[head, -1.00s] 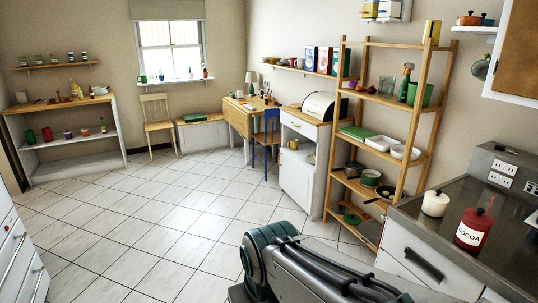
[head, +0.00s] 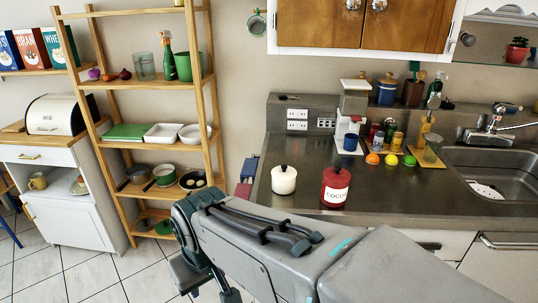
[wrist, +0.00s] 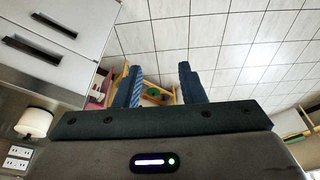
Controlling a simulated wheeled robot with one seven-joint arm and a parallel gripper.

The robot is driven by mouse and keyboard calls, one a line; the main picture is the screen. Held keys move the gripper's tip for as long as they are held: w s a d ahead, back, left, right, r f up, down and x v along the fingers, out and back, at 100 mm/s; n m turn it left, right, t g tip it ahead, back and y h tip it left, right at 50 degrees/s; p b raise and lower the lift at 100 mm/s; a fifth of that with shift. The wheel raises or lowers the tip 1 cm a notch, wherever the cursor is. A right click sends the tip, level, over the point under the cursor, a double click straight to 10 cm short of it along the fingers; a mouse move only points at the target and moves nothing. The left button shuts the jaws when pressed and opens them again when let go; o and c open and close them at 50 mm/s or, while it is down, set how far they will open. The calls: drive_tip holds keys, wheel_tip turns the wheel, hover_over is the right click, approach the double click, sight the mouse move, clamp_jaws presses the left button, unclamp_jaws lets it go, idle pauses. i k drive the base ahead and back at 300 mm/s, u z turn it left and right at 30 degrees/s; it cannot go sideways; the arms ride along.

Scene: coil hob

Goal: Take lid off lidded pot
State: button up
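A small white lidded pot (head: 284,180) with a dark knob stands upright on the left part of the counter in the head view. Its lid appears seated on it. It seems to show at the left edge of the wrist view (wrist: 34,122), outside my fingers. A red lidded cocoa jar (head: 335,188) stands just right of it. My gripper (wrist: 158,84) is open and empty in the wrist view, its two dark blue fingers apart over the floor and a wooden shelf. In the head view my arm crosses the foreground, and the gripper is not clearly made out.
The steel counter (head: 380,196) has bare room in front. A coffee machine (head: 352,110), fruit, jars and a sink (head: 490,175) lie further right. A wooden shelf unit (head: 130,130) holding pans stands left of the counter. Wall sockets (head: 297,120) are behind the pot.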

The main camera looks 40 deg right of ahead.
sight(284, 173)
drive_tip(key=z, duration=0.85)
drive_tip(key=i, duration=0.85)
drive_tip(key=z, duration=0.65)
